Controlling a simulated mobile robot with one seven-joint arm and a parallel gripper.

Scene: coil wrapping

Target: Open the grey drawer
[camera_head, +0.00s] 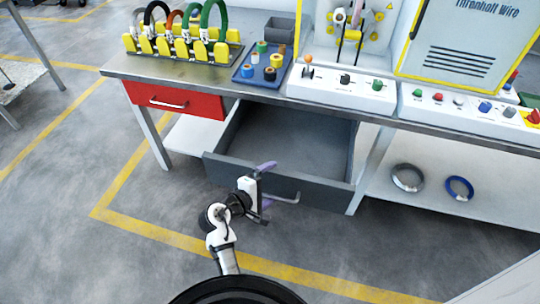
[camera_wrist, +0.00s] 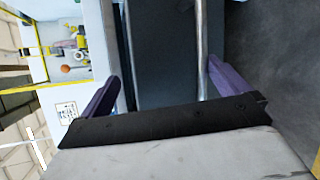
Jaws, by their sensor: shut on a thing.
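The grey drawer (camera_head: 222,168) is pulled well out from under the workbench, and its inside looks empty. Its front panel and bar handle (camera_head: 285,199) face me. My gripper (camera_head: 265,190) is at the middle of the drawer front. In the wrist view, my gripper (camera_wrist: 162,70) has its purple fingers on either side of the front panel (camera_wrist: 160,50) and handle bar (camera_wrist: 202,45). One finger is by the panel's top edge, and the other is against or very close to the bar. The exact contact is partly hidden.
A closed red drawer (camera_head: 175,99) is to the left. The workbench (camera_head: 190,72) carries a coil rack, a blue tray (camera_head: 262,66) and control boxes. Two coils, grey (camera_head: 407,178) and blue (camera_head: 459,188), lie on the lower shelf at right. The floor in front is clear.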

